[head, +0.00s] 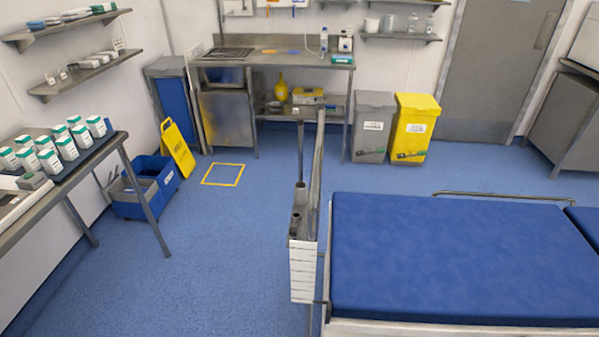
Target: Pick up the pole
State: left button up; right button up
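A thin grey upright pole (300,150) stands near the middle of the head view. Its lower end meets a short grey cylinder (300,193) at the far end of a narrow white stand with a striped front (303,272). Whether the pole sits inside the cylinder or behind it, I cannot tell. A longer metal bar or panel edge (318,165) rises just right of it. Neither of my grippers is in view.
A blue-padded operating table (450,255) with a side rail fills the right front. A blue mop bucket (145,188) and yellow floor sign (178,150) stand left. Grey (372,128) and yellow (413,128) bins stand behind. Blue floor (220,260) is clear left of the stand.

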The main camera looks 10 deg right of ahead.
aim_at(301, 120)
jog(key=z, duration=0.55)
jog(key=i+j+z, duration=0.4)
jog(key=j, duration=0.15)
jog(key=j+z, duration=0.2)
jog(key=i+j, duration=0.1)
jog(key=j, duration=0.3)
jog(key=i+j+z, duration=0.1)
jog(key=j, duration=0.3)
jog(key=i+j, duration=0.15)
jog(key=j, duration=0.3)
